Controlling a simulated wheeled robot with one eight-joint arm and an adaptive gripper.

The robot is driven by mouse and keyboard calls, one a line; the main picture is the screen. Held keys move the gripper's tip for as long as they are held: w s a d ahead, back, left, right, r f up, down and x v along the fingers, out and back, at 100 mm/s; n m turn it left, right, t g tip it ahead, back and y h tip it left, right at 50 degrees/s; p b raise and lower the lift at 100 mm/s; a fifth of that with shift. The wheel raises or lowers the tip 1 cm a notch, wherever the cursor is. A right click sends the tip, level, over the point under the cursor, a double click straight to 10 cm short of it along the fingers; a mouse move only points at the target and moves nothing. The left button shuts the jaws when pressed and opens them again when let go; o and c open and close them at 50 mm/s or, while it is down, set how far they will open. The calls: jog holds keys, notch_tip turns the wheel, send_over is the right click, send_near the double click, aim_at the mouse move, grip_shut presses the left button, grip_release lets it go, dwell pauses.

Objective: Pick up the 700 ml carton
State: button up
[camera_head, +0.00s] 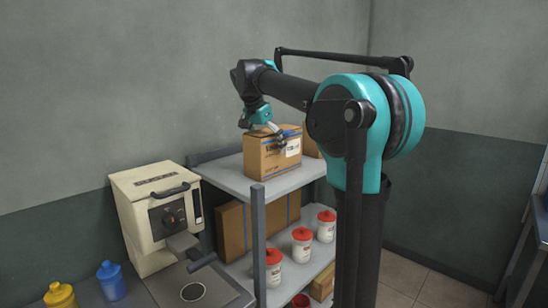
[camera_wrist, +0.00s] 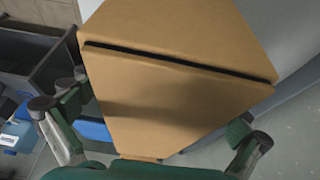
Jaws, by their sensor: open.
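A brown cardboard carton (camera_head: 272,158) with a blue stripe and a white label stands upright on the grey top shelf. Its print is too small to read as 700 ml. My gripper (camera_head: 277,138) is over its upper front part, near the label. In the wrist view the carton (camera_wrist: 175,85) fills the middle, with a dark seam across it. My gripper's fingers (camera_wrist: 155,122) are spread wide on either side of it, open and holding nothing. I cannot tell whether a finger touches the carton. Another carton (camera_head: 311,143) is partly hidden behind my arm.
The shelf unit (camera_head: 231,171) has red-lidded white tubs (camera_head: 302,246) and a large carton (camera_head: 235,228) below. A cream press machine (camera_head: 150,215) stands at left, beside blue (camera_head: 110,281) and yellow (camera_head: 60,296) bottles. Space above the top shelf is mostly free.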

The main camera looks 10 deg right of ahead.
jog(key=shift+c, duration=0.5)
jog(key=c, duration=1.2)
jog(key=shift+r, duration=0.15)
